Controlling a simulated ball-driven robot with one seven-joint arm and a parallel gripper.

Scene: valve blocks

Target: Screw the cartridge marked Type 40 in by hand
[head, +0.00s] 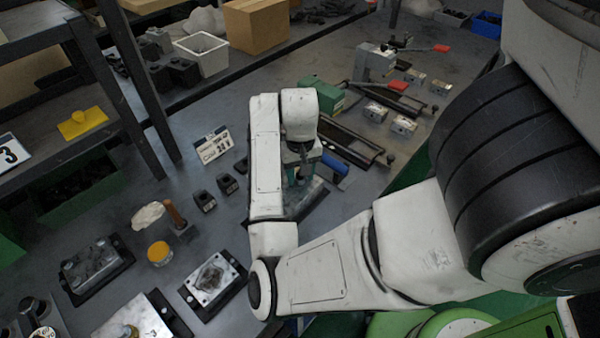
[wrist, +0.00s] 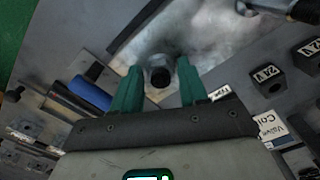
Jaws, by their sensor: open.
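My gripper (head: 298,178) is over a metal valve block (head: 312,192), which my arm partly covers in the head view. In the wrist view my gripper (wrist: 158,70) is open, its two green fingers apart. A dark round part with a hollow-looking end (wrist: 159,77) shows between the fingers, at the shiny block (wrist: 208,35). I cannot tell whether it is a cartridge or a port, or whether the fingers touch it. A white label (wrist: 219,93) reading "Type" lies beside the right finger; its number is not readable. No Type 40 marking is legible.
Black 24 V coils (wrist: 271,80) and a "Valve Coil" card (wrist: 272,124) lie right in the wrist view. A blue object (wrist: 90,94) lies left. In the head view, more blocks (head: 212,281), a yellow cup (head: 159,253) and a wooden-handled tool (head: 177,216) stand front left.

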